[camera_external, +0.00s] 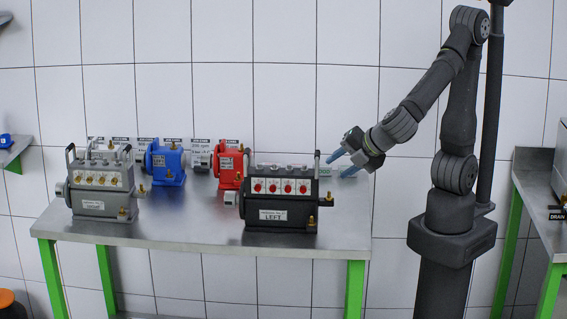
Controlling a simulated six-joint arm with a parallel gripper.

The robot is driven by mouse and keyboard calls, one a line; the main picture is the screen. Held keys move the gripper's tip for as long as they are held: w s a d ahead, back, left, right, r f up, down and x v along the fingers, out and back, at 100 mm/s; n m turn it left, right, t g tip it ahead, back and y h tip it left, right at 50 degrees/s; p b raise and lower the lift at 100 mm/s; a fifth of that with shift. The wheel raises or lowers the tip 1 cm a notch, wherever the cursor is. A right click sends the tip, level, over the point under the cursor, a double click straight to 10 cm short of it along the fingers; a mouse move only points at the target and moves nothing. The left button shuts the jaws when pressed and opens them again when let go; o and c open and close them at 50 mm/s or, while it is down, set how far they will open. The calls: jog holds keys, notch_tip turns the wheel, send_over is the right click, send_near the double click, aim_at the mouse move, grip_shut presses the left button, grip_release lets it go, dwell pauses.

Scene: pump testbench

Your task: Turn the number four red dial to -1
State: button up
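A row of several red dials sits on white plates on the front of a black pump (280,218) labelled LEFT. The rightmost red dial (303,188) is nearest my gripper; its number and setting are too small to read. My gripper (338,163) has two blue fingers spread apart with nothing seen between them. It is above and to the right of the dials, beside the pump's upper right corner post, and appears clear of the dials. Any contact with the post cannot be told from this view.
A grey pump (100,190) with yellow dials stands at the left of the metal table (190,234). A blue unit (165,163) and a red unit (228,165) stand behind. An upright post (317,165) rises at the black pump's right end. The table's right end is bare.

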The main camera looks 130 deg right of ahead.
aim_at(305, 188)
jog(key=x, duration=1.2)
jog(key=shift+d, duration=0.1)
grip_shut()
